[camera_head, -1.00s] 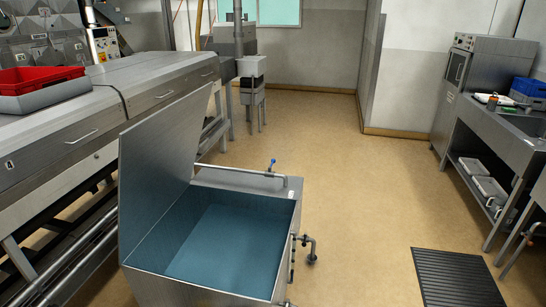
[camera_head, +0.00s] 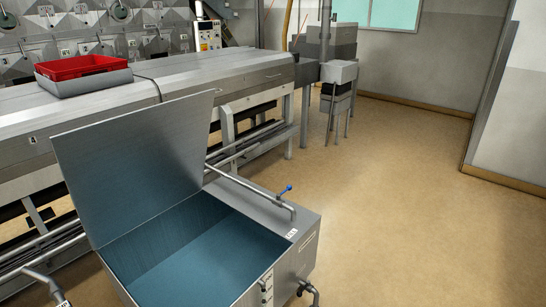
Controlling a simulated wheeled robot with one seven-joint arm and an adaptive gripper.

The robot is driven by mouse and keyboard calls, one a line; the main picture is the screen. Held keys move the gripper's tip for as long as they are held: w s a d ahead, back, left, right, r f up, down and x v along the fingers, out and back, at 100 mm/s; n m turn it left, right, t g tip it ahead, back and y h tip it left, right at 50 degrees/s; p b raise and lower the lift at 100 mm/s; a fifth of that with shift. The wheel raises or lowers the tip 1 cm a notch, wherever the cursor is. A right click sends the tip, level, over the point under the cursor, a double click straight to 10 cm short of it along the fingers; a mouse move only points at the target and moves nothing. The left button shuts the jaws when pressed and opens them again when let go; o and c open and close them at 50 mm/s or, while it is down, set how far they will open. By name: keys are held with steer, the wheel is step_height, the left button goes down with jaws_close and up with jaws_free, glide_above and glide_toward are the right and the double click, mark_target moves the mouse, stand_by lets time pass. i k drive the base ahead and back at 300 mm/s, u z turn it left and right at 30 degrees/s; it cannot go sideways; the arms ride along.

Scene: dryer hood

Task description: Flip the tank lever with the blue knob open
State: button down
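An open metal tank (camera_head: 262,277) with a blue-looking interior stands at the lower middle of the head view. Its lid (camera_head: 135,165) is raised and leans back to the left. A small lever with a blue knob (camera_head: 285,190) sits on the pipe at the tank's back right corner, above its top ledge. A bent pipe with a dark fitting (camera_head: 308,290) sticks out of the tank's right side. My gripper does not show in this view.
A long metal machine (camera_head: 200,75) runs behind the tank, with a red tray (camera_head: 82,66) on top at the left. A grey box on legs (camera_head: 338,75) stands at the back. The tan floor (camera_head: 420,220) to the right is clear.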

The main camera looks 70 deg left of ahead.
mark_target(289, 188)
steer(key=u, duration=0.7)
steer(key=i, duration=1.05)
steer(key=u, duration=1.65)
steer(key=i, duration=0.55)
steer(key=u, duration=0.4)
